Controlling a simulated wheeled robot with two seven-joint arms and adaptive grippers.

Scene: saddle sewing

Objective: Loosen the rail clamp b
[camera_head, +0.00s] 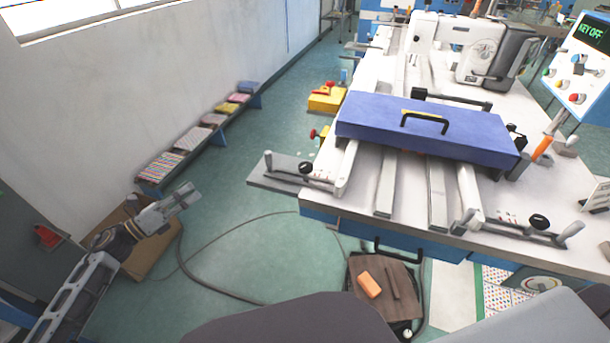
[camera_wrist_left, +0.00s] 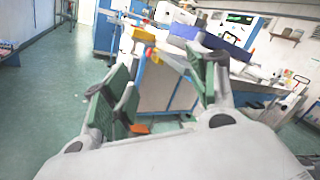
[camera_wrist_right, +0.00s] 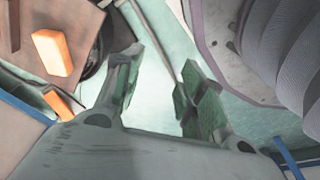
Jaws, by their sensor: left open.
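Two rail clamps with black knobs sit at the front of the white machine table (camera_head: 330,205): a left clamp (camera_head: 306,168) and a right clamp (camera_head: 538,223). I cannot tell which is rail clamp b. My left gripper (camera_head: 187,196) is open and empty over the floor, left of the table and apart from the left clamp. Its spread green-padded fingers (camera_wrist_left: 163,92) also show in the left wrist view, with the table beyond. My right gripper (camera_wrist_right: 160,85) is open and empty in the right wrist view, away from both clamps.
A blue cover (camera_head: 430,127) with a black handle lies across the rails. A sewing machine (camera_head: 470,45) and a control panel reading KEY OFF (camera_head: 585,65) stand behind. An orange block (camera_head: 369,284) lies low before the table. Floor between left gripper and table is clear except for a cable.

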